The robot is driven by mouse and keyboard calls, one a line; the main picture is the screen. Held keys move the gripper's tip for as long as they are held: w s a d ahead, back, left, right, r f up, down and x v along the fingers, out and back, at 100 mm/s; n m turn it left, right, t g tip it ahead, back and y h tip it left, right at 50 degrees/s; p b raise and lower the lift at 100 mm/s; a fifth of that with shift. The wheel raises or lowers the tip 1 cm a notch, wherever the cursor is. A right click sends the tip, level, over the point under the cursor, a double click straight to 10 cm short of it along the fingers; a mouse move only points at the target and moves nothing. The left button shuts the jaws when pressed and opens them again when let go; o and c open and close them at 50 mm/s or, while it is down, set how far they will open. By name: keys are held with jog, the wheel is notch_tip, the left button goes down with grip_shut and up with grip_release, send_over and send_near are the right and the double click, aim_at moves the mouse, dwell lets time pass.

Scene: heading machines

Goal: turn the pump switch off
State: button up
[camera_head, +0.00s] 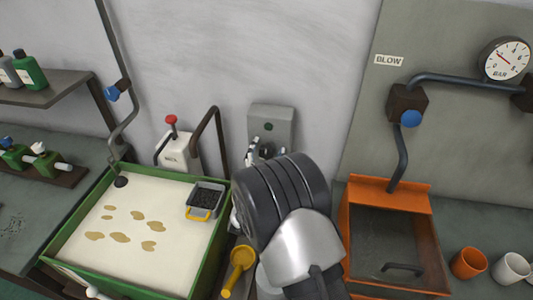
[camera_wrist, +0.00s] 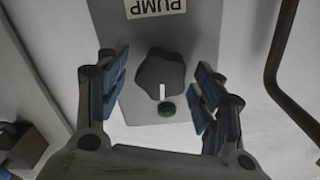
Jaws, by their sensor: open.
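The pump switch is a dark lobed knob (camera_wrist: 158,68) on a grey box (camera_wrist: 190,25), under a PUMP label (camera_wrist: 155,7) that appears upside down in the wrist view. The knob's white pointer mark (camera_wrist: 162,92) points at a green dot (camera_wrist: 167,110). My gripper (camera_wrist: 160,74) is open, its blue-padded fingers on either side of the knob with gaps visible. In the head view the grey box (camera_head: 272,112) is on the wall, and my gripper (camera_head: 266,148) is in front of it. My wrist hides the area below, and the knob is mostly hidden there.
A bent brown pipe (camera_wrist: 278,75) runs right of the box in the wrist view. In the head view, a green-rimmed tank (camera_head: 72,222) and a red-knobbed white unit (camera_head: 175,152) stand left. An orange tank (camera_head: 388,193) and cups (camera_head: 468,263) are right.

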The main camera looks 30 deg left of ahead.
jog(key=c, duration=1.1)
jog(key=shift+n+b, duration=0.4)
jog(key=shift+n, duration=0.1)
jog(key=o, duration=1.1)
jog(key=shift+s, duration=0.1)
